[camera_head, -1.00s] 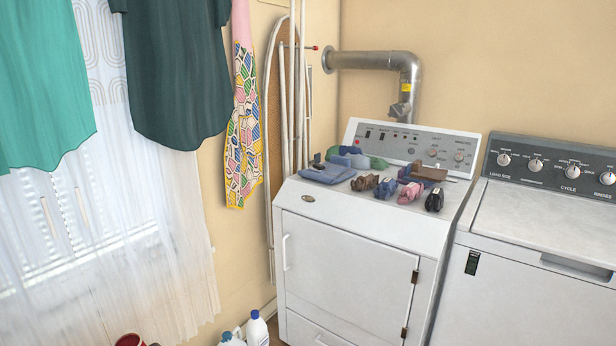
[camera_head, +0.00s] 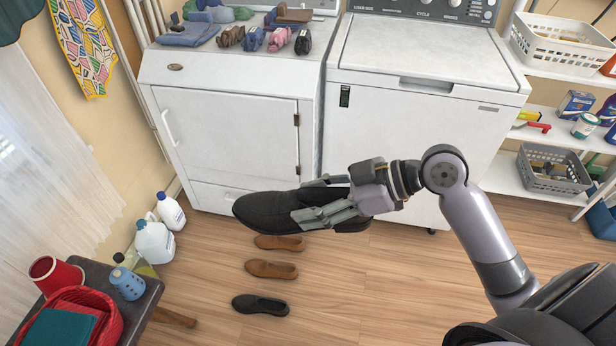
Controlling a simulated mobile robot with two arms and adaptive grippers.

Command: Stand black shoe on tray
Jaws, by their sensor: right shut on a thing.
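A black shoe (camera_head: 268,207) is held in the air by my right gripper (camera_head: 322,200), in front of the white dryer. The gripper's fingers are shut on the shoe near its heel end, and its toe points left. Another black shoe (camera_head: 260,305) lies on the wooden floor below, with two brown shoes (camera_head: 272,268) behind it. My left gripper is not in view.
A dark bench (camera_head: 95,308) at the lower left holds a red basket (camera_head: 103,322), a red pot and a blue bottle. White jugs (camera_head: 155,240) stand on the floor by the wall. White shelves (camera_head: 520,180) with baskets stand at right. Floor right of the shoes is clear.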

